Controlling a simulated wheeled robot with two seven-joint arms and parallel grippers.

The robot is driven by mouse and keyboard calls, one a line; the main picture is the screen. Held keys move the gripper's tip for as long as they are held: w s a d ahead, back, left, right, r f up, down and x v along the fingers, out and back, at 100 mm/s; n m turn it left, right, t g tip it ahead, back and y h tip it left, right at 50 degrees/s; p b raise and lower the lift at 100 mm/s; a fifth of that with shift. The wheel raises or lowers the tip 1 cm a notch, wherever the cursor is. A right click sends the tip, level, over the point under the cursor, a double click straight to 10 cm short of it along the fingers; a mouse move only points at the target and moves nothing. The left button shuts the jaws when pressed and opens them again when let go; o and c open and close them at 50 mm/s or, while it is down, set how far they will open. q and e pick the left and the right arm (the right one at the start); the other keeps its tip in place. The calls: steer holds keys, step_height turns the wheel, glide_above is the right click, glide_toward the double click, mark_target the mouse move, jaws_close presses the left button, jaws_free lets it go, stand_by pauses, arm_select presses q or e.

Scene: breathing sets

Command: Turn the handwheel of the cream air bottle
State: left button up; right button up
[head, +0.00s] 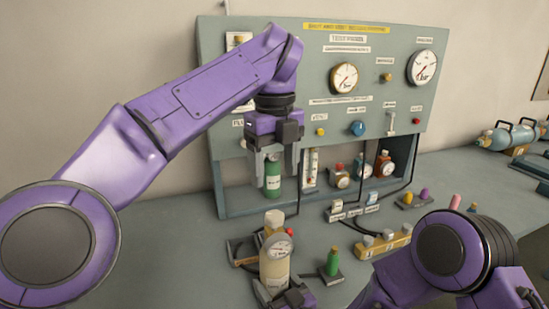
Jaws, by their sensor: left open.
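The cream air bottle (275,270) stands near the bottom centre of the head view, with a round white-faced gauge (278,248) at its upper part. A pale knob-like piece (274,216) shows above the gauge; I cannot tell for sure that it is the handwheel. My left gripper (274,180) points down above and behind the bottle in the picture, open, its two fingers apart. A green cylinder (272,187) shows behind those fingers. My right gripper (290,298) is low beside the bottle's base, partly cut off by the frame edge; its grip is unclear.
A grey-green panel (300,60) with gauges and knobs stands behind. Small gauge sets (363,168) sit under it. The bench (180,260) is clear at left.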

arm_select(q)
steer(key=shift+r, duration=1.2)
stand_by(3.7)
